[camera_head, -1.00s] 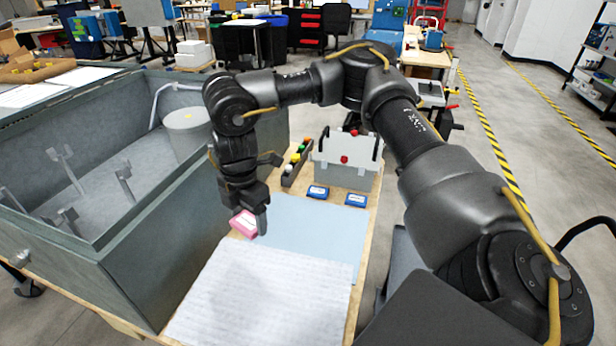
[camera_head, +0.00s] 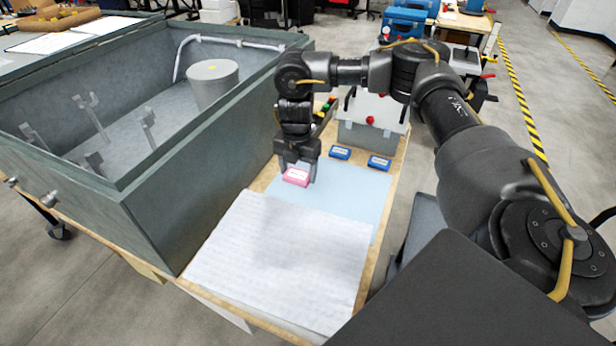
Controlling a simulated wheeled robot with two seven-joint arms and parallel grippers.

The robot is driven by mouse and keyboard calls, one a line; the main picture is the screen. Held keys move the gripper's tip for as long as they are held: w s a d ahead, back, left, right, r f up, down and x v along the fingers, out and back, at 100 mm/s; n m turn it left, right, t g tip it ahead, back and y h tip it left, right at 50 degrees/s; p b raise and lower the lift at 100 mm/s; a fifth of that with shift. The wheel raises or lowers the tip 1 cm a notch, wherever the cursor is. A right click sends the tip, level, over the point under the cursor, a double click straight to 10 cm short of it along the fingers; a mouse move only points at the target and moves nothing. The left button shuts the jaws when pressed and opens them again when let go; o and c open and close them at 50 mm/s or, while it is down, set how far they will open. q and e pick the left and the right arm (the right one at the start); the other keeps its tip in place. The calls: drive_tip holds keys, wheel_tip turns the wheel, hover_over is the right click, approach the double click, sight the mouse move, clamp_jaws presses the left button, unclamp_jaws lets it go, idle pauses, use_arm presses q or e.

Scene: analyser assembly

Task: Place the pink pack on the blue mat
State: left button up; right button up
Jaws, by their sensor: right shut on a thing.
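The pink pack (camera_head: 296,177) is between the fingers of my right gripper (camera_head: 298,172), which is shut on it. The pack is at the far left part of the blue mat (camera_head: 345,208), over or on it. I cannot tell whether its underside touches the mat. The blue mat lies flat on the wooden bench, partly covered by a white quilted sheet in front. My left gripper does not show.
The white sheet (camera_head: 280,255) covers the near bench. A large grey open tank (camera_head: 150,215) stands close on the left. Two blue packs (camera_head: 340,153) (camera_head: 379,162) lie behind the mat, before a grey box with a white lid (camera_head: 368,133).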

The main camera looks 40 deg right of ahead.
hover_over(306, 191)
drive_tip(key=f, duration=0.2)
drive_tip(key=a+f, duration=0.1)
drive_tip(key=f, duration=0.1)
drive_tip(key=shift+s+f+b, duration=0.1)
drive_tip(key=shift+f+b, duration=0.15)
drive_tip(key=shift+b, duration=0.15)
drive_tip(key=shift+d+f, duration=0.2)
drive_tip(key=shift+d, duration=0.1)
drive_tip(key=f, duration=0.2)
drive_tip(key=f+b, duration=0.1)
drive_tip(key=shift+d+f, duration=0.15)
drive_tip(key=shift+d, duration=0.1)
drive_tip(key=shift+w+f, duration=0.2)
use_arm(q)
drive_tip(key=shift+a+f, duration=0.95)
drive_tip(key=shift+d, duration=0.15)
use_arm(e)
drive_tip(key=shift+s, duration=0.1)
drive_tip(key=o, duration=1)
drive_tip(key=shift+f, duration=0.15)
drive_tip(key=shift+c, duration=0.2)
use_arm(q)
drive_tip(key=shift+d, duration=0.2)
